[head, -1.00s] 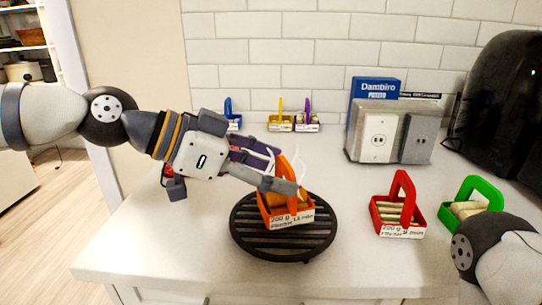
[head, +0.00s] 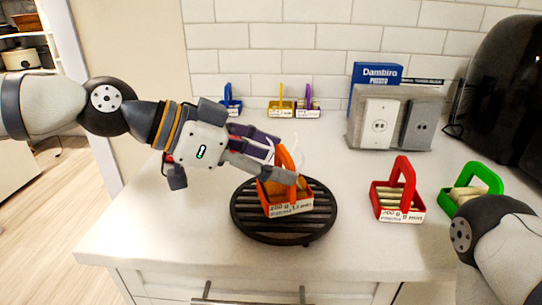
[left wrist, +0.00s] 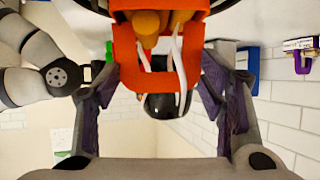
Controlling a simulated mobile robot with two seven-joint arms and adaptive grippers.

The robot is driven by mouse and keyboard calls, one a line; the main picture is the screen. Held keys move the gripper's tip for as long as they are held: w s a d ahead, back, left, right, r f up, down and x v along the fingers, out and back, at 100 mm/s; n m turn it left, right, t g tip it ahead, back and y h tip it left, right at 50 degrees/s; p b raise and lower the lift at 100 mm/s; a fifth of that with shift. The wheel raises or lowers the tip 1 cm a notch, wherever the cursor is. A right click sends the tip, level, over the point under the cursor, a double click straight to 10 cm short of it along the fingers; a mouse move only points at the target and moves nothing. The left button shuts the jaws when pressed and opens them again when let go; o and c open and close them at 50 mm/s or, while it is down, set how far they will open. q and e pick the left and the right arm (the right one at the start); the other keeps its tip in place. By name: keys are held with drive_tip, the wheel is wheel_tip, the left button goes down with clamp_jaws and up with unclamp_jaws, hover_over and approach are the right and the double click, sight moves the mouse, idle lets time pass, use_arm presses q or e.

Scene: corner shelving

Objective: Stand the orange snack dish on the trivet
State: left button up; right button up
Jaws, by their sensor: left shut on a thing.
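The orange snack dish (head: 289,206) is a small open carrier with an upright handle and a white label on its front. My left gripper (head: 285,163) is shut on its handle, with the fingers coming from the left. The dish is upright over the middle of the round black slatted trivet (head: 245,221); I cannot tell whether its base touches the slats. In the left wrist view the orange handle (left wrist: 127,65) sits between the two fingers, with part of the contents behind it. My right gripper is out of view; only my right arm shows at lower right.
A red dish (head: 398,192) and a green dish (head: 483,178) stand to the right. Blue (head: 231,99), yellow (head: 281,107) and purple (head: 306,106) dishes stand along the wall. A grey socket unit (head: 415,120) is at the back. The counter left of the trivet is clear.

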use_arm(q)
drive_tip(key=o, duration=2)
